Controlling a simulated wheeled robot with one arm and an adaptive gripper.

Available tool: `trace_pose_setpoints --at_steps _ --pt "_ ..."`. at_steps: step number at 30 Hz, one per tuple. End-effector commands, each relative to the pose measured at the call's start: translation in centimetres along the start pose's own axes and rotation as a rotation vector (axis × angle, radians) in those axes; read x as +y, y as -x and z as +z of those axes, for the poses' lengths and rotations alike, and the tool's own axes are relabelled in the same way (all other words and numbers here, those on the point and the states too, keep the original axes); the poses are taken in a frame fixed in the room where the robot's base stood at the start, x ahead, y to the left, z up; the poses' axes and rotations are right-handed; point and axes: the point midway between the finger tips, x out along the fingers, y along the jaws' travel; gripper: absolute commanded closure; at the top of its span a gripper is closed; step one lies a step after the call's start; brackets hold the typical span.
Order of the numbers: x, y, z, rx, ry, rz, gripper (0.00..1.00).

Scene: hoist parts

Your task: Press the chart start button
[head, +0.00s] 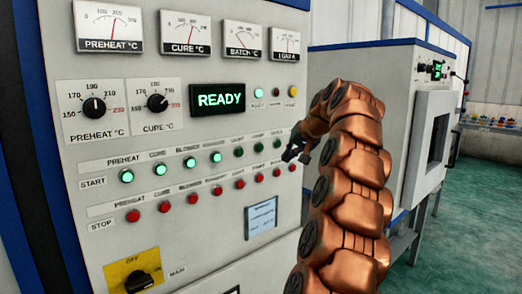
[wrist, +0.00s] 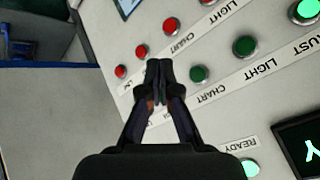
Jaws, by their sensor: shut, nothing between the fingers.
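The chart start button (head: 258,148) is a dark green, unlit button in the START row of the panel. In the wrist view the chart start button (wrist: 198,74) shows next to its upside-down CHART label, right of my fingertips. My gripper (head: 290,156) is shut and empty, in front of the panel's right part. In the wrist view my gripper (wrist: 158,68) points between the green and red rows, left of the chart start button. Its fingers hide the panel behind them. I cannot tell how far the tips are from the surface.
The light start button (wrist: 244,46) is dark green beside the chart one. Lit green start buttons (head: 188,162) stand further left, with red stop buttons (head: 192,199) below. The display (head: 217,99) reads READY. A grey oven-like machine (head: 400,120) stands behind my arm at right.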

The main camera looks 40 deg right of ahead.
Motion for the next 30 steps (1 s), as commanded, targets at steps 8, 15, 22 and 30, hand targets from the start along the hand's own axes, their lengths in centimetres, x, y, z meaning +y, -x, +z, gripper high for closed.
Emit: trace_pose_setpoints --at_steps 8,15,22,30 --pt "-0.1 0.0 0.0 0.000 0.001 -0.001 1.00" --pt "-0.6 -0.7 -0.6 -0.001 0.000 0.000 1.00" --pt "-1.8 -2.1 -1.8 0.000 0.001 0.000 1.00" --pt "-3.5 -4.4 -3.4 -0.003 0.001 0.001 1.00"
